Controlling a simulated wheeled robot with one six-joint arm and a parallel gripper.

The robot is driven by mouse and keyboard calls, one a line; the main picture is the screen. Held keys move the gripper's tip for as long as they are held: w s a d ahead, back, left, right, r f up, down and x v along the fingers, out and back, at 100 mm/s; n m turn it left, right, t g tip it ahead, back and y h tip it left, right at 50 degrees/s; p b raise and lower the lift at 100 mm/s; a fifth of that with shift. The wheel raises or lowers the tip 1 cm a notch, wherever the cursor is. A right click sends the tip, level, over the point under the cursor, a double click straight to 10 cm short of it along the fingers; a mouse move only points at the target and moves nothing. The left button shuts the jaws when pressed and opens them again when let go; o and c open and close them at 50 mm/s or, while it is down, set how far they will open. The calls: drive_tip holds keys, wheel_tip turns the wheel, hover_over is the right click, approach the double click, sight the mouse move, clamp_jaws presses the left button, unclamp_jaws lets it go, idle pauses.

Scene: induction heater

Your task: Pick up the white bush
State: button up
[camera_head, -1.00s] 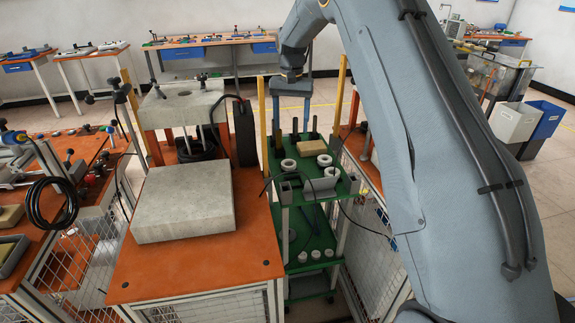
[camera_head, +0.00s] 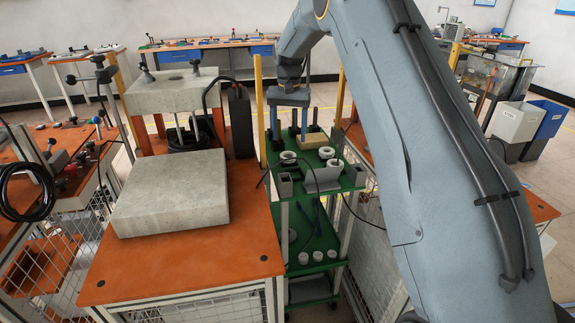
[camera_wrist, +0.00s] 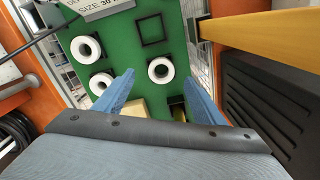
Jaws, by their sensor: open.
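White ring-shaped bushes lie on the green top shelf (camera_head: 312,180) of a rack. One bush (camera_wrist: 160,70) is nearest my gripper (camera_wrist: 158,86) in the wrist view, with its dark hole facing up. It also shows at the shelf's left in the head view (camera_head: 288,157). Two more bushes (camera_wrist: 85,48) (camera_wrist: 101,83) lie to its left in the wrist view. My gripper (camera_head: 290,130) is open and empty, pointing down above the shelf. The nearest bush appears between the fingertips' lines, slightly ahead of them and apart from both. The exact height gap cannot be told.
A yellow post (camera_head: 260,105) stands close beside the rack. A tan block (camera_head: 312,140) and dark upright pegs are at the shelf's back; grey holders (camera_head: 322,178) are at its front. An orange table with a concrete block (camera_head: 172,193) stands left. Several white pieces sit on the lower shelf.

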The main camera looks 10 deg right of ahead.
drive_tip(key=shift+w+a+f+p, duration=0.15)
drive_tip(key=shift+f+p, duration=0.25)
drive_tip(key=shift+f, duration=0.95)
drive_tip(key=shift+w+d+f+p, duration=0.1)
drive_tip(key=shift+f+p, duration=0.25)
drive_tip(key=shift+f, duration=0.95)
drive_tip(key=shift+w+a+f+p, duration=0.15)
drive_tip(key=shift+f+p, duration=0.25)
drive_tip(key=shift+f, duration=0.95)
drive_tip(key=shift+d, duration=0.1)
drive_tip(key=c, duration=1.2)
wheel_tip(320, 180, up, 18)
drive_tip(key=shift+f+p, duration=0.2)
drive_tip(key=shift+p, duration=0.55)
drive_tip(key=shift+c, duration=0.2)
